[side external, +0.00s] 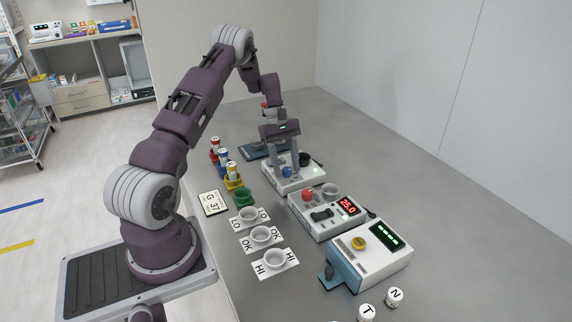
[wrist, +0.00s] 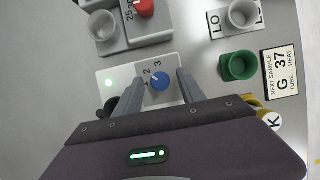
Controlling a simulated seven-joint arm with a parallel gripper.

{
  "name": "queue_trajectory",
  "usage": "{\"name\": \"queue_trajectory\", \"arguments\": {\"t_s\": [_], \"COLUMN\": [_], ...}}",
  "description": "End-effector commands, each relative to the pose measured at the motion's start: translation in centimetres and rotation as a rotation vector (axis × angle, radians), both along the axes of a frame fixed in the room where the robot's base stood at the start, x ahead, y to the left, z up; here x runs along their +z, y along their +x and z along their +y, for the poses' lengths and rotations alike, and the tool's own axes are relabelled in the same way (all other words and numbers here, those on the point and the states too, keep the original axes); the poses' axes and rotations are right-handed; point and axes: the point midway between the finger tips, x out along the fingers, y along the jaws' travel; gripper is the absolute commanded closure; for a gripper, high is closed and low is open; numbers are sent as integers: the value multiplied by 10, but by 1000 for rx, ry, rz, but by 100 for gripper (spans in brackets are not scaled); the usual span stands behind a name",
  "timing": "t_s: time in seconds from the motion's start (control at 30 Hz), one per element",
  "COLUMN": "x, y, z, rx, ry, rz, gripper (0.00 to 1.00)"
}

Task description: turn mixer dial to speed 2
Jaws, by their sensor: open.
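The mixer is a white box (side external: 300,182) on the grey bench. Its blue dial (side external: 287,172) sits on top, and it also shows in the wrist view (wrist: 160,83). I cannot tell clearly which number the dial's mark faces. My gripper (side external: 284,160) points down over the mixer. In the wrist view its fingers (wrist: 160,76) are open, one on each side of the dial. I cannot tell whether they touch it. A green light (wrist: 109,83) is lit on the box.
A white device with a red knob (side external: 307,195) and a 25.0 display stands close beside the mixer. A device with a yellow knob (side external: 359,243) is beyond. A green holder (wrist: 238,66), a G 37 card (wrist: 282,72) and LO, OK, HI cups stand nearby. The right bench is clear.

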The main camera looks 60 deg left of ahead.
Motion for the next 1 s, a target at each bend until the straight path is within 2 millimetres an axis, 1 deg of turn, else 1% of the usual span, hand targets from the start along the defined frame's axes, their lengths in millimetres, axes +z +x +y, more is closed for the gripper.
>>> {"name": "queue_trajectory", "arguments": {"t_s": [0.07,0.3,0.4,0.5,0.7,0.77,0.83,0.87,0.9,0.97,1.0], "x": [5,49,61,65,66,70,91,106,131,172,197], "y": [0,0,0,0,0,1,6,9,11,9,3], "z": [2,21,26,27,27,25,11,0,-20,-59,-87], "rx": [0,1,1,0,0,-8,-54,-89,-153,-274,-366], "ry": [2,3,2,0,0,4,27,44,73,125,162], "rz": [-1,-2,-2,0,0,-5,-32,-52,-86,-147,-191], "gripper": [53,53,53,53,53,53,53,53,53,53,53]}}
